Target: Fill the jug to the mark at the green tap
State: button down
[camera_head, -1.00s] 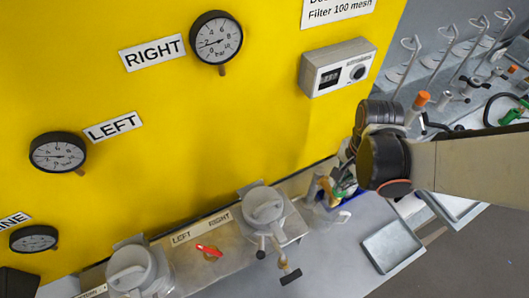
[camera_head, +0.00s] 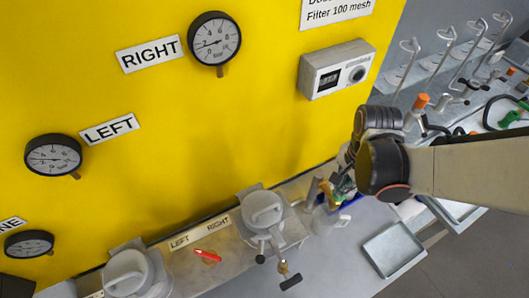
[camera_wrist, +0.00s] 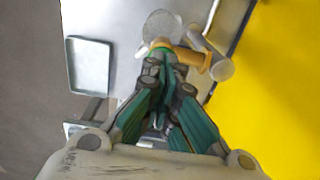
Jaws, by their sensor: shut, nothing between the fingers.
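A translucent jug (camera_head: 327,222) stands on the grey bench below my gripper; its rim also shows in the wrist view (camera_wrist: 163,25). I cannot make out a fill mark or any liquid. My gripper (camera_head: 333,192) has green fingers, drawn together with nothing held. In the wrist view its fingertips (camera_wrist: 161,54) overlap the near side of the jug's outline; whether they touch it I cannot tell. An orange-tan part (camera_wrist: 190,55) lies just beyond the fingertips. A green fitting (camera_head: 512,117), perhaps the green tap, shows far right beside a black hose.
A lidded grey pot (camera_head: 264,208) with a valve handle (camera_head: 291,282) stands left of the jug. A second pot (camera_head: 127,272) is further left. An empty shallow tray (camera_head: 392,250) lies at right. The yellow wall (camera_head: 265,120) borders the bench.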

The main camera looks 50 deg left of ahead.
jog(key=shift+s+a+f+b, duration=0.1)
jog(key=shift+a+f+b, duration=0.05)
jog(key=shift+f+b, duration=0.4)
jog(key=shift+s+a+f+b, duration=0.1)
jog(key=shift+f+b, duration=0.25)
jog(key=shift+f, duration=0.25)
jog(key=shift+d+r, duration=0.1)
jog(key=shift+r, duration=0.05)
dwell(6.7)
